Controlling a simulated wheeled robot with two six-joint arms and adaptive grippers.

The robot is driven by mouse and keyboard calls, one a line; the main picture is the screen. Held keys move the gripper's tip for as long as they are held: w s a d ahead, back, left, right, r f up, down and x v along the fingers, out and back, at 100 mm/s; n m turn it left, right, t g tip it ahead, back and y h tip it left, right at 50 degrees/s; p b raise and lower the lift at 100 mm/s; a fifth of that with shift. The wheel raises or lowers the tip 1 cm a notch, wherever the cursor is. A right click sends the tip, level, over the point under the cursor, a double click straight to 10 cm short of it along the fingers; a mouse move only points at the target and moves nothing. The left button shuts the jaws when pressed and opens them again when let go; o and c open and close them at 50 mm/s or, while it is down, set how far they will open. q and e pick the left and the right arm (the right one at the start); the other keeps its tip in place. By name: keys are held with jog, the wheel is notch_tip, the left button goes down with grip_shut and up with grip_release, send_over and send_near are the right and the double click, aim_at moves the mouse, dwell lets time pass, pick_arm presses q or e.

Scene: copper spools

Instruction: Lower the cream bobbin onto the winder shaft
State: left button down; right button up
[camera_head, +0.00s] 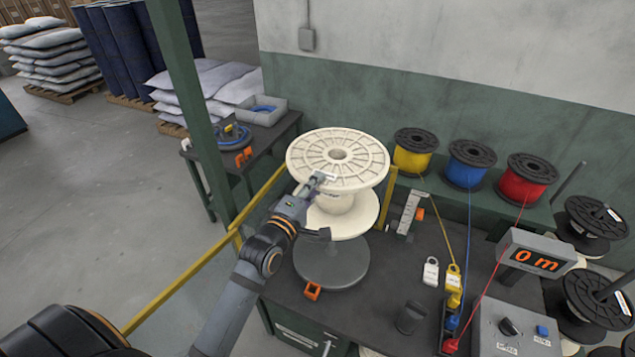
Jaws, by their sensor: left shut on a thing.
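The cream bobbin (352,172) is upright in the middle of the view, with its round centre hole facing up. Its lower flange (358,218) is above the winder's dark grey round plate (335,268). I cannot tell how large the gap is. The winder shaft does not show; the bobbin covers the plate's centre. My left gripper (320,205) is shut on the bobbin at its near left side, one finger over the top flange and the other lower down. My right gripper is not in view.
Yellow (415,158), blue (470,172) and red (526,184) spools stand on a back shelf, their strands running forward. A green post (190,100) and yellow rail (180,285) stand left.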

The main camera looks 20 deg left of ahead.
pick_arm(q)
notch_tip(320, 180, down, 10)
jog(key=b, duration=0.8)
jog(key=shift+w+f+b, duration=0.1)
jog(key=shift+f+b, duration=0.15)
jog(key=shift+b, duration=0.1)
notch_tip(320, 180, down, 15)
jog(key=b, duration=1.2)
jog(key=shift+f, duration=0.1)
jog(key=shift+f+b, duration=0.35)
jog(key=shift+b, duration=0.05)
